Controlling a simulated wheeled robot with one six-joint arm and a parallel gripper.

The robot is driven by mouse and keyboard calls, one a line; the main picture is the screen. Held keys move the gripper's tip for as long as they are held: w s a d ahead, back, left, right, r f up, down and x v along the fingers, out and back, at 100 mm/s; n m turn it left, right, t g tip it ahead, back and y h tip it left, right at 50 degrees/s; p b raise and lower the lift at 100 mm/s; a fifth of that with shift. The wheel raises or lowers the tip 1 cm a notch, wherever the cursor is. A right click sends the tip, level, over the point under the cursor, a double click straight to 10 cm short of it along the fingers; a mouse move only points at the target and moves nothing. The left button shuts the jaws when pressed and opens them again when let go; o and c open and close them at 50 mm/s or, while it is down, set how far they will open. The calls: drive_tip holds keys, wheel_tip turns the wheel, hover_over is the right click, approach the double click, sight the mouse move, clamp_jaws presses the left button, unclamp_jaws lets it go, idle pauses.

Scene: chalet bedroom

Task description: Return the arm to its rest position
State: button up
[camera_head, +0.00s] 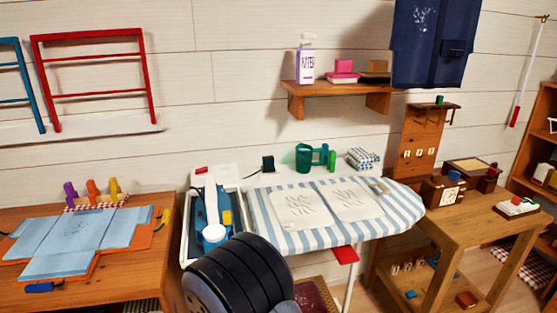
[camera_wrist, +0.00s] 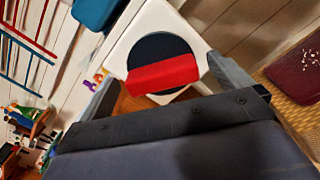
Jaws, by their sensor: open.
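My gripper (camera_wrist: 160,72) shows in the wrist view with its two dark grey fingers spread wide apart. It is open, and I see nothing clamped between the fingers. Beyond the fingertips lies a red piece (camera_wrist: 162,76) across a dark round patch on a white surface (camera_wrist: 145,28). I cannot tell how far these are from the fingers. In the head view a black rounded part of my arm (camera_head: 240,275) rises at the bottom middle, in front of the striped ironing board. My gripper cannot be made out in the head view.
The ironing board (camera_head: 270,242) stands close behind my arm, with a tray (camera_head: 187,240) holding a blue-and-white iron-like object (camera_head: 212,205) at its left. A wooden table (camera_head: 130,288) with blue cloth is left; a wooden stand (camera_head: 452,232) is right. A shelf (camera_head: 335,88) hangs above.

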drive_tip(key=v, duration=1.1)
drive_tip(key=w+a+m+b, duration=0.2)
drive_tip(key=w+m+b, duration=0.8)
drive_tip(key=m, duration=1.1)
drive_tip(key=shift+w+a+f, duration=0.15)
drive_tip(key=shift+w+f, duration=0.2)
drive_tip(key=shift+f, duration=0.15)
idle(0.4)
